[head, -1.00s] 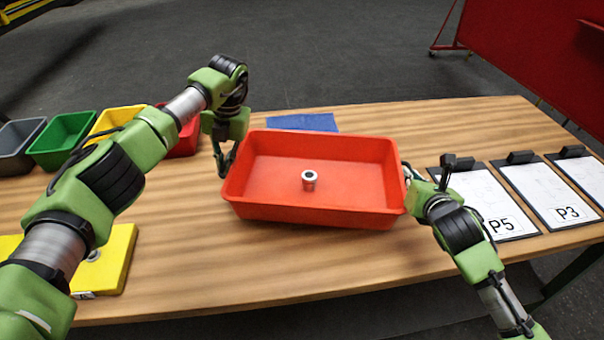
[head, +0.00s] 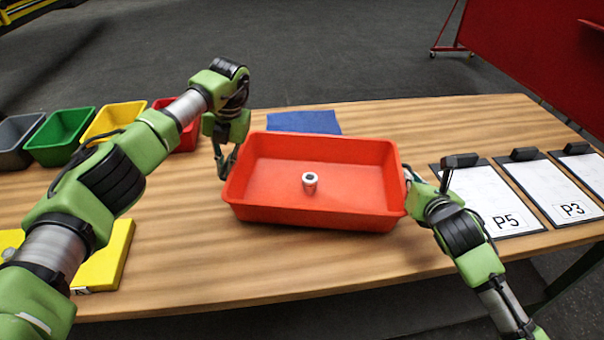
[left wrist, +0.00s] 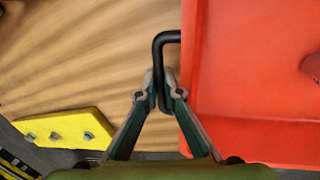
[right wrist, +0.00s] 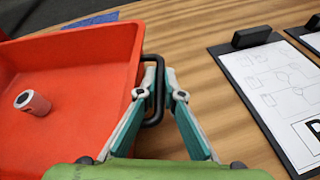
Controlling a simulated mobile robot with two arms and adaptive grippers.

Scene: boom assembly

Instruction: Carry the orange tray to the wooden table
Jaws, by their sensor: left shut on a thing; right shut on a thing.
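The orange tray (head: 310,216) is over the middle of the wooden table (head: 390,275) and looks level. I cannot tell whether its bottom touches the table top. A small white and red cylindrical part (head: 310,183) stands inside the tray; it also shows in the right wrist view (right wrist: 32,103). My left gripper (head: 226,168) is shut on the black handle (left wrist: 160,45) at the tray's left end. My right gripper (head: 410,178) is shut on the black handle (right wrist: 158,105) at the right end.
Grey (head: 14,152), green (head: 60,140), yellow (head: 112,122) and red (head: 186,139) bins stand at the back left. A yellow block (head: 105,262) lies front left. A blue sheet (head: 304,122) lies behind the tray. Clipboards (head: 488,190) lie at the right. Table behind the tray's right is clear.

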